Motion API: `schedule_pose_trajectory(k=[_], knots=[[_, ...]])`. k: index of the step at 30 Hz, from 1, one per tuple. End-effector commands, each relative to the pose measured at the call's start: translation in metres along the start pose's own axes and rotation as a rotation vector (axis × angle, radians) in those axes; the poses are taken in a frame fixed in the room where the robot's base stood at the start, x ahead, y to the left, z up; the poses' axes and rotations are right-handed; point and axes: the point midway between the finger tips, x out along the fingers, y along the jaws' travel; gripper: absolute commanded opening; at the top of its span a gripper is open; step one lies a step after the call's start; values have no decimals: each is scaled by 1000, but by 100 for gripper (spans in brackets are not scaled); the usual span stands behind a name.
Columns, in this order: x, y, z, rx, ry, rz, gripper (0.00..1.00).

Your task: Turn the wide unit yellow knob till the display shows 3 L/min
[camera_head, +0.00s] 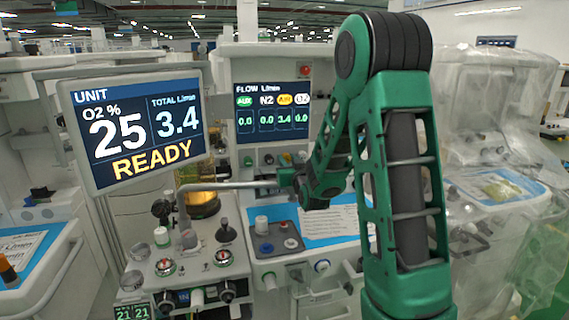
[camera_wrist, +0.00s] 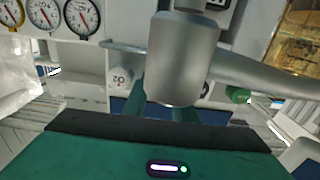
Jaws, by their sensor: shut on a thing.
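The unit display (camera_head: 138,128) at left in the head view reads O2 25 %, TOTAL 3.4 L/min and READY. The flow screen (camera_head: 271,108) behind it shows 3.4 under the yellow AIR label and 0.0 under the others. The yellow knob (camera_head: 286,157) is a small spot in the row below this screen, partly hidden at my arm's end. In the wrist view my gripper's teal fingers (camera_wrist: 163,100) reach behind a grey metal cylinder, between a white knob (camera_wrist: 120,77) and a green knob (camera_wrist: 238,94). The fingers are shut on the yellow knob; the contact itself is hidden.
A grey metal tube (camera_head: 235,185) crosses just in front of the knob row, close to my gripper. Round gauges (camera_wrist: 81,17) show in the wrist view. A plastic-covered cart (camera_head: 490,150) stands at right, another cart (camera_head: 35,215) at left.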

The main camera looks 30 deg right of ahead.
Motion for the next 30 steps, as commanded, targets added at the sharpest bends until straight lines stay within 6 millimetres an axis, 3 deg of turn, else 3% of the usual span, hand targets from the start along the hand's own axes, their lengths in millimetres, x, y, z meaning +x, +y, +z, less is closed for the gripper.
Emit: schedule_pose_trajectory(k=[12, 23, 24, 25, 26, 30], knots=[[0, -3, 0, 253, -1, -5, 2], [0, -4, 0, 278, -2, -7, 2], [0, -4, 0, 278, -2, -7, 32], [0, -4, 0, 278, -2, -7, 39], [0, -4, 0, 278, -2, -7, 43], [0, -4, 0, 277, -1, -6, 43]])
